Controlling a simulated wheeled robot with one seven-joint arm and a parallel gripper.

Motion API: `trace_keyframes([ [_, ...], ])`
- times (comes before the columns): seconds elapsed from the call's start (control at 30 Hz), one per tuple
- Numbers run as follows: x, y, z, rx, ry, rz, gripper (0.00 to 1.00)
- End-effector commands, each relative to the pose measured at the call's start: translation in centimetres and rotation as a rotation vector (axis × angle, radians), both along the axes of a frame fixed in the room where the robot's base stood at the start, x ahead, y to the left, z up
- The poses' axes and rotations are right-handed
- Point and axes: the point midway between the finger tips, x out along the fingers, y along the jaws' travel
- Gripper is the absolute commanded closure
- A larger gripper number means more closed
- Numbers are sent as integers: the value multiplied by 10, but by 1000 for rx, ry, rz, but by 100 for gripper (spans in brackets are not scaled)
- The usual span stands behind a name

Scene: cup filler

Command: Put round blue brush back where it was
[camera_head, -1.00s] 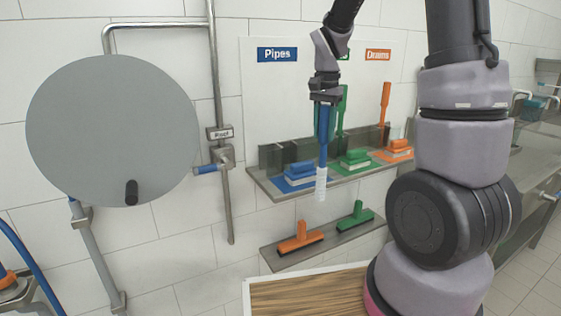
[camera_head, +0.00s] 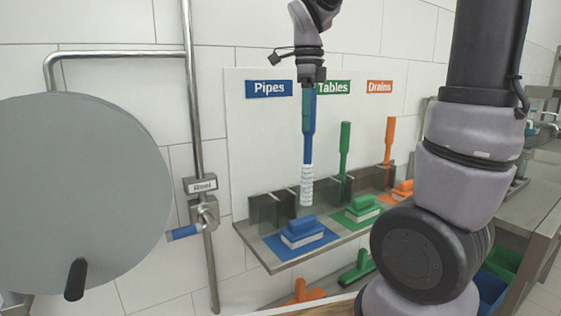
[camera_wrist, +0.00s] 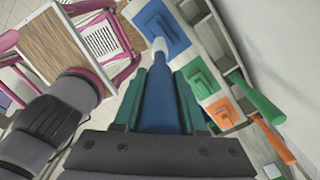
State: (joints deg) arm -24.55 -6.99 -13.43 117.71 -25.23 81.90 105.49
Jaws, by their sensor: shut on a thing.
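The round blue brush (camera_head: 308,140) hangs upright from my gripper (camera_head: 309,86), with its white bristles pointing down. My gripper is shut on the brush's blue handle. In the wrist view the brush (camera_wrist: 158,95) lies between the green fingers of my gripper (camera_wrist: 158,100). I cannot tell whether the bristles touch a holder.
A blue block brush (camera_head: 303,230) sits on the blue mat below. A green upright brush (camera_head: 344,150) and an orange one (camera_head: 389,140) stand to the right. A vertical pipe with a valve (camera_head: 205,212) and a large grey disc (camera_head: 80,190) are on the left.

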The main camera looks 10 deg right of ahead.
Motion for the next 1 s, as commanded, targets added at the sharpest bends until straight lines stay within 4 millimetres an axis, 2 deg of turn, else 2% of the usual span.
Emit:
trace_keyframes([
  [0.03, 14, 5, -1, -2, 2, 0, 100],
  [0.2, 56, 18, -1, -2, 1, 0, 100],
  [0.53, 118, 38, -2, -2, 0, 1, 100],
  [0.8, 113, 37, -53, -1, 3, 2, 100],
  [1.0, 113, 37, -69, 0, 0, 1, 100],
])
